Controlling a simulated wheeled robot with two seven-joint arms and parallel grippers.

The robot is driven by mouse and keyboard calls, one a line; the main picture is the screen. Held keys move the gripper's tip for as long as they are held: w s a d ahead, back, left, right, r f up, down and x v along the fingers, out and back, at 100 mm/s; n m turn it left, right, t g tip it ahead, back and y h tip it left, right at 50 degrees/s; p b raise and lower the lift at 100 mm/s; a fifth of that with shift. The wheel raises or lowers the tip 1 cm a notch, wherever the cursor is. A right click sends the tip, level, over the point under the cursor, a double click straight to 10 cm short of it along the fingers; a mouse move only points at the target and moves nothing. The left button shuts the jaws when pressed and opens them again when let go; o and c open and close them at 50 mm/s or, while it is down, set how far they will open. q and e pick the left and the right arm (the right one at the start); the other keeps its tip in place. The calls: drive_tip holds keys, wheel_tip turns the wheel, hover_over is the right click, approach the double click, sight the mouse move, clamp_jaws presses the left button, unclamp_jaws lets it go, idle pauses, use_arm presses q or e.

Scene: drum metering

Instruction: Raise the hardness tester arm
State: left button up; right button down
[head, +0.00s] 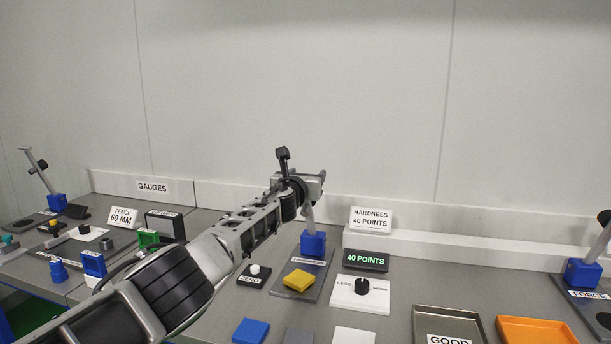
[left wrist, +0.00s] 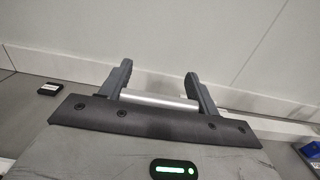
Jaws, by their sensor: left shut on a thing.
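The hardness tester has a blue base block (head: 313,244) on a dark plate. Its silver arm (head: 309,216) rises steeply from the block, leaning slightly left. My left gripper (head: 299,187) is at the upper part of this arm, above the base. In the left wrist view its two dark fingers are shut on the silver bar (left wrist: 160,99). A small black piece (head: 283,154) stands up above the gripper; I cannot tell clearly whether it is the arm's tip. The gripper hides much of the upper arm. My right gripper is not in view.
A yellow block (head: 299,280) lies on the tester's plate. A ZERO button (head: 254,271) is left of it, a white dial plate (head: 360,293) right. The display (head: 366,260) reads 40 POINTS. Trays (head: 449,315) and the FORCE tester (head: 583,274) stand further right.

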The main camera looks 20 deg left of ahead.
use_arm(q)
drive_tip(key=shift+f, duration=0.5)
drive_tip(key=o, duration=1.3)
drive_tip(key=shift+c, duration=0.2)
drive_tip(key=shift+o, duration=0.6)
drive_tip(key=shift+w+f, duration=0.1)
drive_tip(key=shift+w, duration=0.15)
drive_tip(key=shift+s+a+r, duration=0.15)
drive_tip(key=shift+s+r, duration=0.1)
drive_tip(key=shift+r, duration=0.15)
drive_tip(key=shift+s+a+r, duration=0.1)
drive_tip(key=shift+s+r, duration=0.05)
drive_tip(key=shift+s, duration=0.3)
drive_tip(key=shift+s+p, duration=0.3)
drive_tip(key=shift+s, duration=0.1)
drive_tip(key=s, duration=1.4)
drive_tip(key=shift+d+f, duration=0.35)
drive_tip(key=shift+f, duration=0.05)
